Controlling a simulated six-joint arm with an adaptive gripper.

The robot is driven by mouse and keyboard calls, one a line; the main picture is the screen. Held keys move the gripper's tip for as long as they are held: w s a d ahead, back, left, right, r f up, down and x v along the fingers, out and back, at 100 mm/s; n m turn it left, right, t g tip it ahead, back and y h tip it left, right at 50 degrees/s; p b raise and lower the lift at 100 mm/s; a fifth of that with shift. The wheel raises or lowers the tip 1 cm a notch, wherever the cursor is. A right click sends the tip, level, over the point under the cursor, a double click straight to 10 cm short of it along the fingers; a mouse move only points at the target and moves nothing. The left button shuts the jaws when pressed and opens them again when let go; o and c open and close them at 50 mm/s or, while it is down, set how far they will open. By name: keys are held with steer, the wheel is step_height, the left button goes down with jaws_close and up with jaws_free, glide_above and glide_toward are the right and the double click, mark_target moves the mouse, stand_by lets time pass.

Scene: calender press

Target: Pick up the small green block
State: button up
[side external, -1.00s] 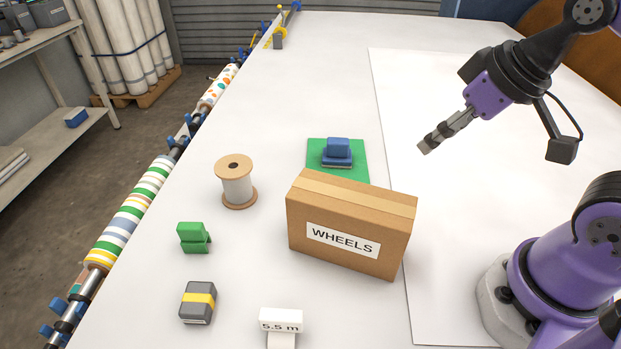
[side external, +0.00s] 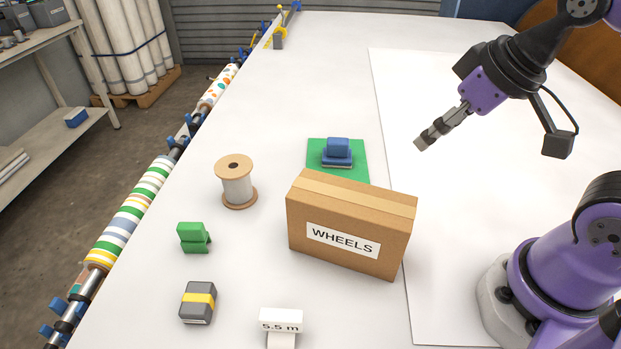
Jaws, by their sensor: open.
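The small green block (side external: 194,238) stands on the white table at the left, near the table's left edge. It has a notched side, and nothing touches it. My gripper (side external: 421,144) is in the air at the right, above the white sheet and beyond the cardboard box. It is far to the right of the green block and holds nothing. The gap between its fingers is hard to see from this side.
The cardboard box (side external: 350,237) marked WHEELS stands between my gripper and the green block. A spool (side external: 237,184), a blue block on a green mat (side external: 316,150), a grey block with a yellow band (side external: 198,303) and a 5.5 m sign (side external: 281,322) stand around. Rollers (side external: 133,215) line the left edge.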

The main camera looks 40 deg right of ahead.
steer(key=w+a+r+n+y, duration=0.1)
steer(key=w+a+r+n, duration=0.15)
steer(key=w+a, duration=0.45)
steer(key=n+g+y, duration=0.2)
steer(key=n+g, duration=0.1)
steer(key=n, duration=0.4)
glide_toward(190, 226)
steer(key=shift+n, duration=0.25)
steer(key=x, duration=0.4)
steer(key=shift+a+f, duration=0.15)
steer(key=shift+f, duration=0.05)
steer(key=shift+y, duration=0.3)
steer(key=x, duration=0.5)
steer(key=shift+w+f, duration=0.2)
steer(key=shift+f, duration=0.15)
jaws_close()
